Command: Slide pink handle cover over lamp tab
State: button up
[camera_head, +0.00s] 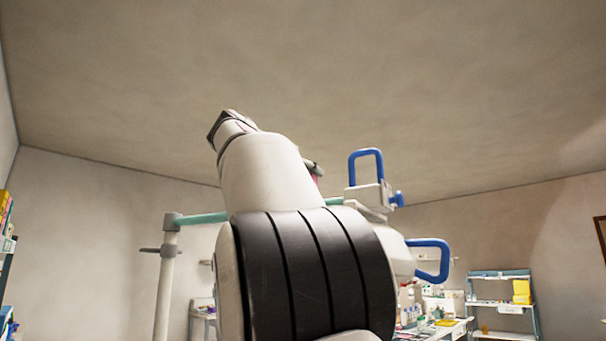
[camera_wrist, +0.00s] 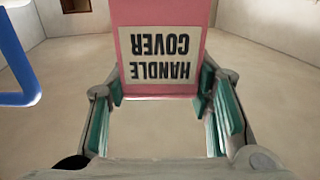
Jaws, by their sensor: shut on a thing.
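The pink handle cover (camera_wrist: 160,14), with a pale label reading "HANDLE COVER" upside down, is between the green-padded fingers of my gripper (camera_wrist: 160,90) in the wrist view. My gripper is shut on it, and its far end runs out of the top of the picture. In the head view only a sliver of pink (camera_head: 315,178) shows behind my arm. The lamp's white body (camera_head: 368,195) with an upright blue loop handle (camera_head: 367,153) stands right of my arm. A blue loop also shows at the left of the wrist view (camera_wrist: 12,62). I cannot make out the lamp tab.
A second blue loop (camera_head: 446,262) sticks out lower right. A green bar (camera_head: 203,217) and white post (camera_head: 165,285) stand left of my arm. A cluttered table (camera_head: 445,330) and shelf (camera_head: 503,304) are far right. My arm hides the middle; the space above is clear.

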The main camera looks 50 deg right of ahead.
jog(key=o, duration=0.9)
jog(key=shift+o, duration=0.2)
jog(key=v, duration=1.2)
